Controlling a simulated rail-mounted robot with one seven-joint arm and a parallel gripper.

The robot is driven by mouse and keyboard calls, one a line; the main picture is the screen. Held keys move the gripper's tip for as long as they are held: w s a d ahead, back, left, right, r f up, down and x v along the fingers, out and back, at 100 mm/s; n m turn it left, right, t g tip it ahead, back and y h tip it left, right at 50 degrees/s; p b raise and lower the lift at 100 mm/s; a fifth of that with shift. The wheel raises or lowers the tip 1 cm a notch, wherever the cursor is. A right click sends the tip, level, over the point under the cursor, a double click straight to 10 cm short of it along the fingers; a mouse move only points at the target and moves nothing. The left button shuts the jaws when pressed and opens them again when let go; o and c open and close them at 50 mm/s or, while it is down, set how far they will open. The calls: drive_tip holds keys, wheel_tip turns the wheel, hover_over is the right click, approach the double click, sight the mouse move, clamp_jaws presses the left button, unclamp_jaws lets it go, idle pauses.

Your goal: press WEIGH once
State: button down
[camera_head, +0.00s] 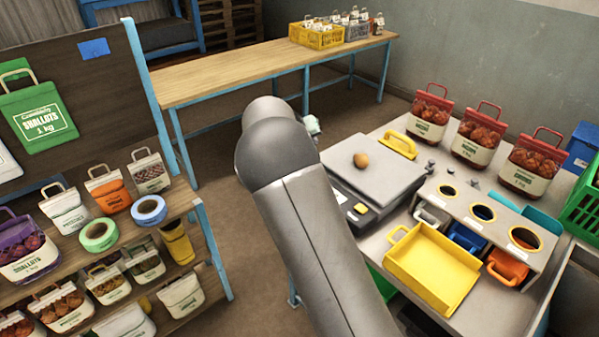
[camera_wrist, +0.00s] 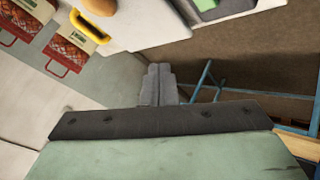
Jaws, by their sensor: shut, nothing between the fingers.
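The scale (camera_head: 375,166) stands on the left part of the white worktable, with a round brown item like an onion (camera_head: 361,160) on its pan. Its dark front panel carries a small yellow button (camera_head: 361,208); I cannot read its label, so I cannot tell whether it is WEIGH. My arm hides part of the scale's left side. My gripper (camera_wrist: 157,70) is shut and empty in the wrist view, apart from the scale (camera_wrist: 165,22). In the head view only a small pale part of the hand shows past my arm.
A yellow tray (camera_head: 432,268) and a block with several round holes (camera_head: 482,213) stand to the right. Red-topped sacks (camera_head: 478,137) line the back. A shelf (camera_head: 190,195) of sacks stands left; floor lies between.

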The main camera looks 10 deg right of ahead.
drive_tip(key=shift+f, duration=0.1)
idle(0.3)
wheel_tip(320, 180, down, 8)
drive_tip(key=b, duration=0.4)
drive_tip(key=shift+f+b, duration=0.35)
drive_tip(key=shift+b, duration=0.25)
drive_tip(key=shift+f, duration=0.1)
idle(1.5)
drive_tip(key=shift+f+b, duration=0.35)
drive_tip(key=shift+b, duration=0.35)
drive_tip(key=shift+f+b, duration=0.45)
drive_tip(key=shift+b, duration=0.1)
idle(0.4)
drive_tip(key=shift+r, duration=0.9)
drive_tip(key=shift+r, duration=0.1)
